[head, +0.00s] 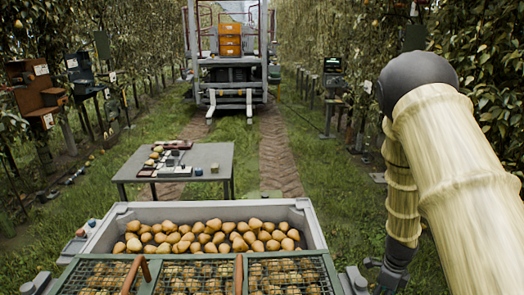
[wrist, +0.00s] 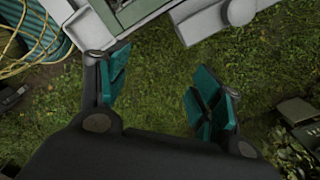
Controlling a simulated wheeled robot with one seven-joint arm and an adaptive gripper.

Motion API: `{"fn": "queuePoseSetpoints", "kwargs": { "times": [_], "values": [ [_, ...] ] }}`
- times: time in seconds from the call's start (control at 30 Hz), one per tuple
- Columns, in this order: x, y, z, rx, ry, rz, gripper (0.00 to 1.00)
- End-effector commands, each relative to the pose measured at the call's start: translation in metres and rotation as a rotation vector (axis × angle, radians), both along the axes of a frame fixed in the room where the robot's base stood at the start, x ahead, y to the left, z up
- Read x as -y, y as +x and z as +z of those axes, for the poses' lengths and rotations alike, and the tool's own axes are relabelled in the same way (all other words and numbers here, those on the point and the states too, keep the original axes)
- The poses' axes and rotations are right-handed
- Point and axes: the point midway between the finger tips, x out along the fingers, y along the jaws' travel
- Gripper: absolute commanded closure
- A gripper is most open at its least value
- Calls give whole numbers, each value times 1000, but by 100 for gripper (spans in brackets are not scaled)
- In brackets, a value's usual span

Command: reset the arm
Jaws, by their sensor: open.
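My arm (head: 450,170) comes in from the right side of the head view and bends down beside the crate. My gripper (wrist: 163,90) is open in the wrist view, with its teal finger pads wide apart and only grass between them. In the head view only its dark wrist part shows at the lower right, and the fingertips are hard to make out there. My gripper hangs to the right of the grey crate of pears and holds nothing.
The grey crate (head: 318,238) holds many pears behind a green mesh lid (head: 240,275). A grey table (head: 215,155) with small items stands beyond it. A cart with orange crates (head: 230,42) stands farther down the row. A coiled hose (wrist: 35,35) lies at the wrist view's upper left.

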Motion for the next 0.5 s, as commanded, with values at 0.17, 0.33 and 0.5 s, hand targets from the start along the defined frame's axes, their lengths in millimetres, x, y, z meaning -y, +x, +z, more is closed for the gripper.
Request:
{"fn": "queuePoseSetpoints", "kwargs": {
  "times": [0.17, 0.33, 0.5],
  "values": [
    [-6, -21, -20, -36, -32, 123, 34],
    [-11, -47, -42, -73, -67, 276, 34],
    [-15, -84, -67, -121, -101, 484, 34]
  ]
}}
